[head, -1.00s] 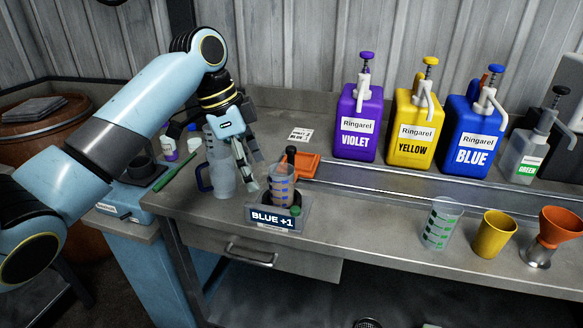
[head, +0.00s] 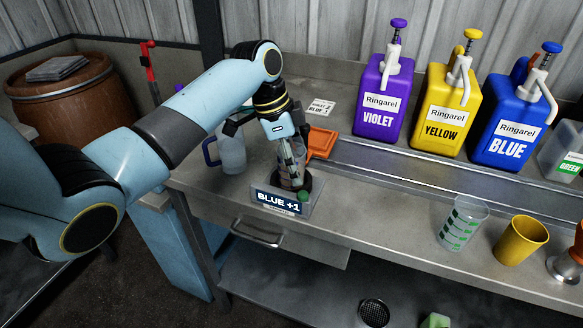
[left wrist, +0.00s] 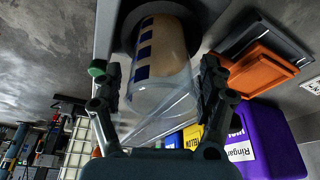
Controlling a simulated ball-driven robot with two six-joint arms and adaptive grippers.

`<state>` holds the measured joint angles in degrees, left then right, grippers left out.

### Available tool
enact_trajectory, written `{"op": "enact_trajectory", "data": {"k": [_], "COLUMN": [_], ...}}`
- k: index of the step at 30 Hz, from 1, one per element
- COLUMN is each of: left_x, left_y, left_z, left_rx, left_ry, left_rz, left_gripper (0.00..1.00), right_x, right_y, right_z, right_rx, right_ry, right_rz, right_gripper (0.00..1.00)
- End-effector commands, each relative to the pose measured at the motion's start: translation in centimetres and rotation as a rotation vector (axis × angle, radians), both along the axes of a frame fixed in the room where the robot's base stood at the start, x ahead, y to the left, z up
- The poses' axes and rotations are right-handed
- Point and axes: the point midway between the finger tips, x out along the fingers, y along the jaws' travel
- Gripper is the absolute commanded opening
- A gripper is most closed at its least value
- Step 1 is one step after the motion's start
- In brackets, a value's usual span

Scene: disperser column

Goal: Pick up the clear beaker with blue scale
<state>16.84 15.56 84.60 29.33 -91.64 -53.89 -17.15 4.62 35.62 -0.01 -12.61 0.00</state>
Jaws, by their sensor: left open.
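The clear beaker with blue scale (left wrist: 146,48) stands on a dark round base behind the "BLUE +1" sign (head: 283,201). In the left wrist view its blue marks and clear rim lie between my fingers. In the head view my gripper and arm hide most of it. My left gripper (head: 291,160) is over the beaker, pointing down. In the left wrist view the open left gripper (left wrist: 160,78) has one finger on each side of the beaker, with a gap visible at least on the right side. My right gripper is not in view.
A frosted jug (head: 232,152) stands close left of my gripper, and an orange tray (head: 321,142) lies close right. A green-scale beaker (head: 462,222) and yellow cup (head: 521,241) stand at the right. Violet (head: 381,97), yellow (head: 446,108) and blue (head: 509,128) pump containers line the back.

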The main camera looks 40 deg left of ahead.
Motion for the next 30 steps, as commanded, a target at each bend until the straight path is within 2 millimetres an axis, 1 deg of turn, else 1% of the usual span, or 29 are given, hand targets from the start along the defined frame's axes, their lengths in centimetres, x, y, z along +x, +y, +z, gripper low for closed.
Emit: {"op": "enact_trajectory", "data": {"k": [1,3,7,11,17,24,30], "left_x": [0.2,0.2,0.3,0.3,0.3,0.3,0.3], "left_y": [-0.2,-0.3,-0.4,-0.3,-0.3,-0.3,-0.3], "left_z": [-0.6,-1.2,-1.5,-1.5,-1.5,-1.4,-1.4], "left_rx": [-0.001,0.000,0.001,0.001,0.001,0.001,0.001], "left_ry": [-0.001,0.000,-0.002,-0.002,-0.002,-0.002,-0.002], "left_rz": [0.000,0.000,0.000,0.000,0.000,0.000,0.000], "left_gripper": [0.75,0.75,0.75,0.75,0.49,0.18,0.17], "right_x": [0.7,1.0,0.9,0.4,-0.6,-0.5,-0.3], "right_y": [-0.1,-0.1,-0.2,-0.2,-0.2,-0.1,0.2], "right_z": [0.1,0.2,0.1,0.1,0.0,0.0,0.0], "right_rx": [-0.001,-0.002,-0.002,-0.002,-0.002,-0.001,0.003], "right_ry": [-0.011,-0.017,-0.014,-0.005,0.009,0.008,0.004], "right_rz": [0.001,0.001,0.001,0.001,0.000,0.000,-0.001], "right_gripper": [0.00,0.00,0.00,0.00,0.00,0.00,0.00]}}
